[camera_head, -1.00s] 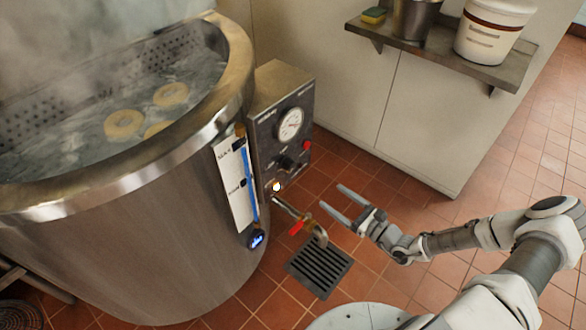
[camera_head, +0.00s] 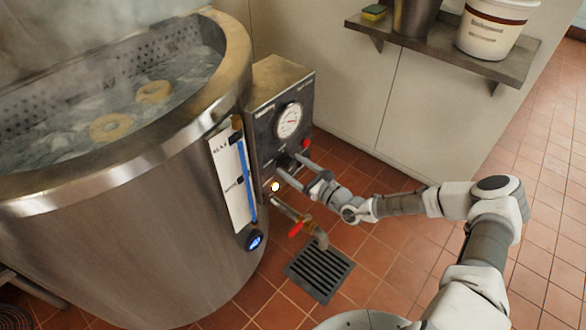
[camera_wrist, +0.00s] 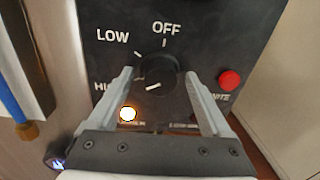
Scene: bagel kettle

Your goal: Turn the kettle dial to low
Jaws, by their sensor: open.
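The kettle dial is a round black knob (camera_wrist: 156,72) on the dark control panel (camera_wrist: 215,40). In the wrist view its white pointer line sits low on the knob, slanting down to the left, away from OFF. LOW is printed at the upper left, OFF at the top, and a label starting "HI" at the left is partly covered by a finger. My gripper (camera_wrist: 161,76) is open, one finger on each side of the knob; I cannot tell whether they touch it. In the head view my gripper (camera_head: 289,165) is at the panel and partly hides the knob.
The steel kettle (camera_head: 120,225) with floating bagels (camera_head: 110,127) stands left of the panel. A red button (camera_wrist: 229,80) is right of the dial, a lit lamp (camera_wrist: 128,114) below left. A red-handled drain tap (camera_head: 297,228) is below. A shelf (camera_head: 440,45) is at the back right.

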